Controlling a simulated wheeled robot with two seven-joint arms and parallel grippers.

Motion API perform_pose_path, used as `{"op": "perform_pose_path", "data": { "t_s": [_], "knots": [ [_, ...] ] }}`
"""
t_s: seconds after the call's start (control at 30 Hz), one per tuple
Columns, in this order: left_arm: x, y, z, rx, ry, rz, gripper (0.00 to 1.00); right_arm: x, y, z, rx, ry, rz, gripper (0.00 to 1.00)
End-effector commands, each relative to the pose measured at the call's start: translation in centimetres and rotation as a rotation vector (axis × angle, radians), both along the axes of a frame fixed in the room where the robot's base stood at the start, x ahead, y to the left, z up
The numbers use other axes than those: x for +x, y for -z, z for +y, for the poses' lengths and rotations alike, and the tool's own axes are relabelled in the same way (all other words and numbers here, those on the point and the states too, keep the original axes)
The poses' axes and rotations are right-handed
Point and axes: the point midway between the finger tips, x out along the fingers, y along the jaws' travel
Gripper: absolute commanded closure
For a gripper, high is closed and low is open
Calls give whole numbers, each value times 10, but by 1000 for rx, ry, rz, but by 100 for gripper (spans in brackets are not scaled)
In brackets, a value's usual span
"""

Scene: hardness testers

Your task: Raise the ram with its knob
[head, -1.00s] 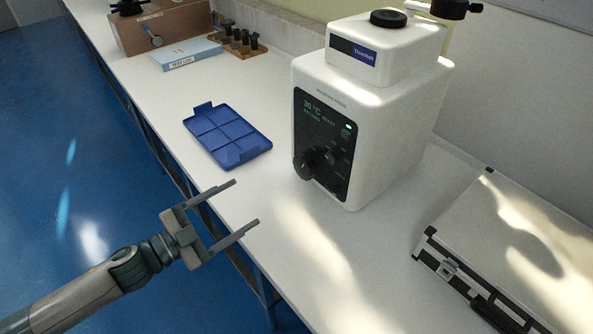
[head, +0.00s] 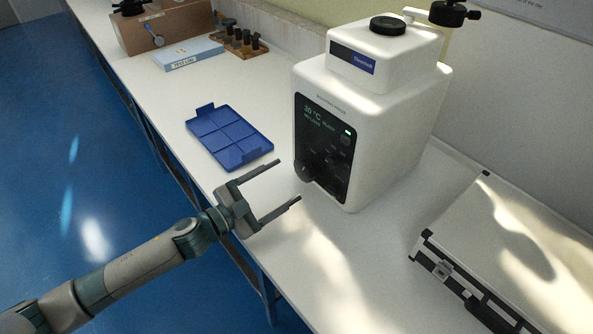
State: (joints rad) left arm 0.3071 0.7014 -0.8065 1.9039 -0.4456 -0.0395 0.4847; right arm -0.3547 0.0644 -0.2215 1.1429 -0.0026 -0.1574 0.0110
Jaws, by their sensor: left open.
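A white machine (head: 395,110) stands on the bench, with a dark front panel (head: 325,130) showing "30 °C" and a small green light. A black knob (head: 303,172) is low on that panel, partly dim against it. A black round cap (head: 387,25) sits on top, and a black clamp-like part with a small knob (head: 452,13) is behind it at the upper edge. I cannot tell which part is the ram. My left gripper (head: 288,180) is open and empty, its fingers pointing at the panel's lower left, apart from the knob as far as I see. My right gripper is out of view.
A blue compartment tray (head: 228,137) lies left of the machine. A silver case (head: 500,250) lies at the right. A pale blue box (head: 188,55), a rack of dark pieces (head: 240,42) and a brown box (head: 165,25) stand farther back. The bench front is clear.

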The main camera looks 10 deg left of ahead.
Motion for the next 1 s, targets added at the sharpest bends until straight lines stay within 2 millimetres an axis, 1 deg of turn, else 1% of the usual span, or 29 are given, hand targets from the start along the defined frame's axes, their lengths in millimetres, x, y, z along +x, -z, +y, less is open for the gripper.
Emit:
{"op": "perform_pose_path", "data": {
  "t_s": [0.03,0.1,0.3,0.5,0.77,0.8,0.87,0.9,0.93,0.97,1.0],
  "knots": [
    [8,-2,-7,-1,-1,-1,30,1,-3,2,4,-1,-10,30],
    [15,-2,-15,-1,0,-1,30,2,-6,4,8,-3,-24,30],
    [32,-1,-32,-1,-1,0,30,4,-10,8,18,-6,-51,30],
    [38,0,-38,0,0,0,30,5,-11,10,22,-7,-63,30],
    [39,0,-39,1,-1,1,30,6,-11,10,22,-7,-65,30],
    [39,0,-39,1,-1,1,34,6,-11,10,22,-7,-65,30],
    [39,0,-39,1,-1,1,49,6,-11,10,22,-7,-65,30],
    [39,0,-39,1,-1,1,58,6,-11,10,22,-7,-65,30],
    [39,1,-39,1,-1,1,65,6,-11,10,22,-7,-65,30],
    [39,0,-39,0,0,0,71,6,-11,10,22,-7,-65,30],
    [39,0,-39,1,-1,1,71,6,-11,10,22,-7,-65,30]
  ]
}}
